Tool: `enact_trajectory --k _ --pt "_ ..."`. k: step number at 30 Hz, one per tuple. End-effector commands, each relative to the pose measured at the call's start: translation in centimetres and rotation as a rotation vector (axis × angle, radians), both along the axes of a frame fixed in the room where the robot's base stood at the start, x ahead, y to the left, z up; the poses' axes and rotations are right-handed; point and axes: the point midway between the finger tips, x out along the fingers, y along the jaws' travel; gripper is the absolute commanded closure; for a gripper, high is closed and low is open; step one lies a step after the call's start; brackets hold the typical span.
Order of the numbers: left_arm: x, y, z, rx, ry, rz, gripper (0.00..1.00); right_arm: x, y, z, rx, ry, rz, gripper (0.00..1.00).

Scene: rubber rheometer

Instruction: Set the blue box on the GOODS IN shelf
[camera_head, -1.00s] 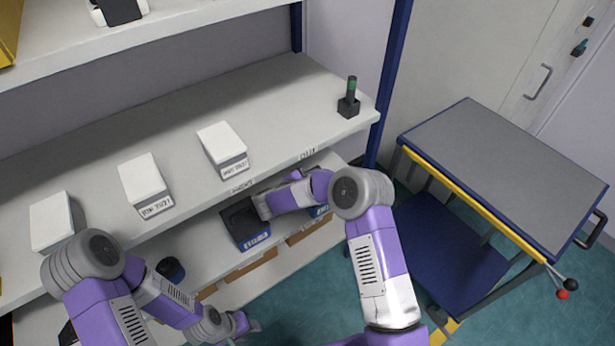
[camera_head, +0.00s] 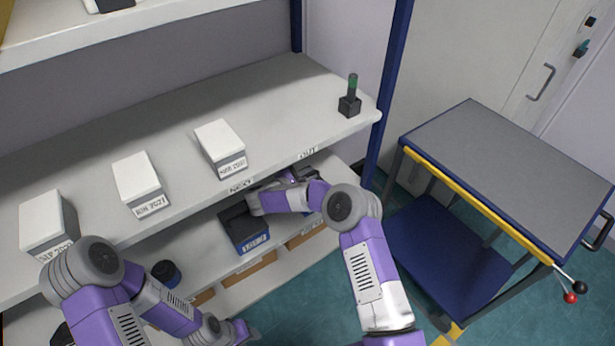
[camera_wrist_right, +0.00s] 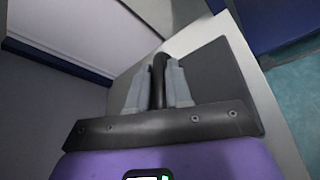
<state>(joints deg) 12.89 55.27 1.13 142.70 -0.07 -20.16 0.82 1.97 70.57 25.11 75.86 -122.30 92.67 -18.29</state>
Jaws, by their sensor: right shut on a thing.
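A blue box (camera_head: 246,232) with a dark top and a white label stands on the lower shelf (camera_head: 213,258), left of my right wrist. My right gripper (camera_head: 298,176) is inside the shelf bay, below the upper board, largely hidden by its own arm. In the right wrist view its grey fingers (camera_wrist_right: 158,85) are shut on a black upright handle (camera_wrist_right: 158,70), over a dark grey flat top (camera_wrist_right: 222,75). The sides of that held thing are hidden, so its colour is unclear. My left gripper (camera_head: 240,330) hangs low at the bottom; its jaws are unclear. I cannot read a GOODS IN label.
Several white labelled boxes, one at the middle (camera_head: 219,145), stand on the upper board (camera_head: 270,105). A black holder with a green-topped tool (camera_head: 350,103) stands at its right end. A dark round pot (camera_head: 166,272) sits lower left. A grey-topped cart (camera_head: 505,170) stands right.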

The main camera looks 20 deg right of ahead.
Motion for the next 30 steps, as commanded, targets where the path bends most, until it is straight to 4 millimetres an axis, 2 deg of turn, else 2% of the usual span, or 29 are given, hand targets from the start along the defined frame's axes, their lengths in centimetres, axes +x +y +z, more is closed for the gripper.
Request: enact_trajectory --k 4,5,9,19,23,30 --pt "0.0 0.0 0.1 0.0 0.0 0.0 0.57 0.1 0.0 0.1 -0.002 -0.005 0.0 1.0" --pt "0.0 0.0 0.1 0.0 0.0 0.0 0.57 0.0 0.0 -0.1 0.0 0.0 0.0 0.76" --pt "0.0 0.0 0.1 0.0 0.0 0.0 0.57 0.0 0.0 -0.1 0.0 0.0 0.0 0.55" --pt "0.0 0.0 0.0 0.0 0.0 0.0 0.57 0.0 0.0 0.1 0.0 0.0 0.0 0.55" --pt "0.0 0.0 0.7 0.0 0.0 0.0 0.57 -0.7 1.4 0.7 -0.001 0.001 0.006 0.55" --pt "0.0 0.0 2.3 0.0 0.0 0.0 0.57 -3.4 5.5 2.5 -0.001 0.0 0.008 0.55"
